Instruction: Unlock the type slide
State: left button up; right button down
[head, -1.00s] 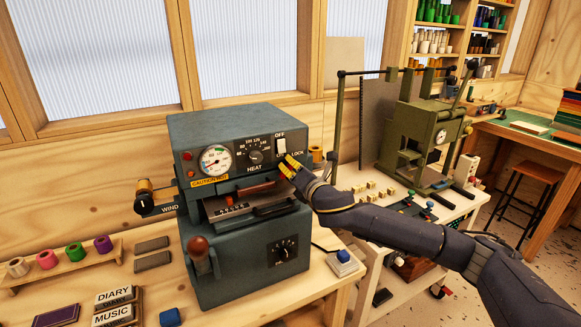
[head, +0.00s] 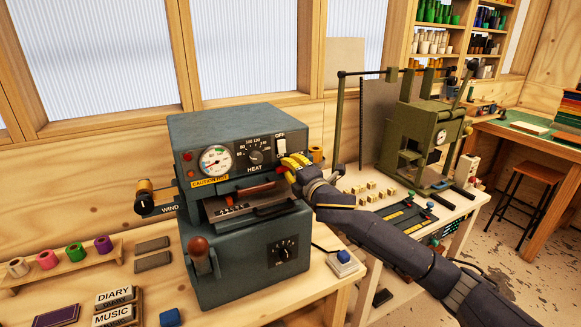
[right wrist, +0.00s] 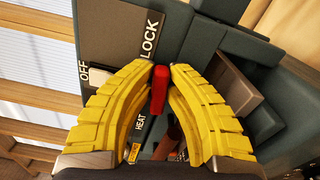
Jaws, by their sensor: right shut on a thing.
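The grey-blue foil press (head: 225,210) stands on the wooden bench. Its type slide (head: 238,208) sits in the opening at mid height, with a red-brown handle above it. My right gripper (head: 290,167) is at the press's upper right front, by the LOCK label. In the right wrist view, its yellow fingers (right wrist: 160,88) are shut on a red lock lever (right wrist: 159,90), just beside the word LOCK (right wrist: 150,38). In the head view the fingers cover most of the lever and part of the label. My left gripper is not in view.
The OFF/ON switch (head: 281,145) and heat dial (head: 256,157) are close to the fingers. Foil rolls (head: 75,252) and type blocks (head: 112,298) lie on the bench at left. A green press (head: 425,135) stands on a cart at right.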

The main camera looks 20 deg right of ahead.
jog(key=shift+m, duration=1)
jog(key=c, duration=1.6)
grip_release()
jog(key=shift+c, duration=0.2)
jog(key=shift+s, duration=0.1)
jog(key=s+d, duration=0.2)
jog(key=s, duration=0.9)
jog(key=shift+s, duration=0.3)
